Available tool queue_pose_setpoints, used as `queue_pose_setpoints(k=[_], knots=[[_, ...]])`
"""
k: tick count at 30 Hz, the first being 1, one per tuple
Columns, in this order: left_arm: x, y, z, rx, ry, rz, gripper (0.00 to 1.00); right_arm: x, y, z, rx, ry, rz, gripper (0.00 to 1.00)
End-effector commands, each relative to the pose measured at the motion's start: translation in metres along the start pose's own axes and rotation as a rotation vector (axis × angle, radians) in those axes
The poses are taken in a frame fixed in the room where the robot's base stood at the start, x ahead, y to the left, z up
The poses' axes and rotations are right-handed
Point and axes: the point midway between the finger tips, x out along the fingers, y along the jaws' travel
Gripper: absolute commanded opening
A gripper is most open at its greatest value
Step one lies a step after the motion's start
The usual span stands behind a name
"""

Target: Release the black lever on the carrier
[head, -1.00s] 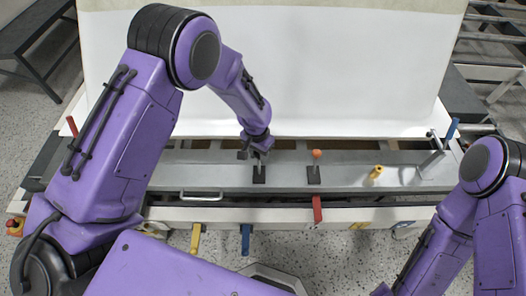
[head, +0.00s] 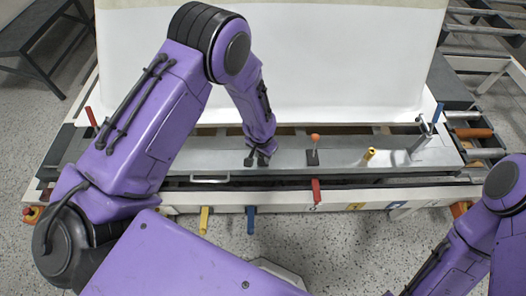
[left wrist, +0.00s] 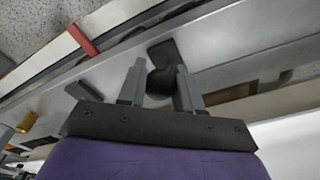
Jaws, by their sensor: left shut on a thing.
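The black lever's round knob (left wrist: 160,82) sits between the two grey fingers of my left gripper (left wrist: 158,86) in the left wrist view. Its dark base plate (left wrist: 164,54) shows just beyond the knob. In the head view, my left gripper (head: 257,160) points down at the grey carrier beam (head: 345,172) and hides most of the lever. The gripper is shut on the knob. The arm on the right belongs to my right side; its gripper is out of the picture.
An orange-knobbed lever (head: 315,138) stands right of my left gripper, with a yellow peg (head: 369,154) farther right. A red handle (head: 316,190) hangs at the front edge, with yellow (head: 204,219) and blue (head: 250,219) handles to its left. A large white shell (head: 270,60) rises behind the beam.

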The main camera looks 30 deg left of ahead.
Motion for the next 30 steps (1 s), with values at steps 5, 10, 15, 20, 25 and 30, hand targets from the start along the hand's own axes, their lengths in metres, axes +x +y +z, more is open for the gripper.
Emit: queue_pose_setpoints(k=[5,10,15,20,25,30], knots=[[0.0034,0.0047,0.0047,0.003,-0.009,0.004,0.0,-0.0009,0.0001,-0.0004,0.0,0.0,0.0,0.43],[0.0043,0.0052,0.0052,0.003,-0.009,0.004,0.0,-0.001,0.0001,-0.0004,0.0,0.0,0.0,0.43],[0.0046,0.0054,0.0054,0.003,-0.009,0.004,0.0,-0.0009,0.0001,-0.0004,0.0,0.0,0.0,0.43],[0.0047,0.0055,0.0056,0.003,-0.009,0.005,0.0,-0.0009,0.0002,-0.0003,0.0,0.0,0.0,0.43],[0.0041,0.0046,0.0044,0.002,-0.006,0.003,0.57,-0.0009,0.0002,-0.0003,0.0,0.0,0.0,0.43],[0.0028,0.0038,0.003,0.001,-0.003,0.002,0.57,-0.0011,0.0002,-0.0004,0.0,0.0,0.0,0.43]])
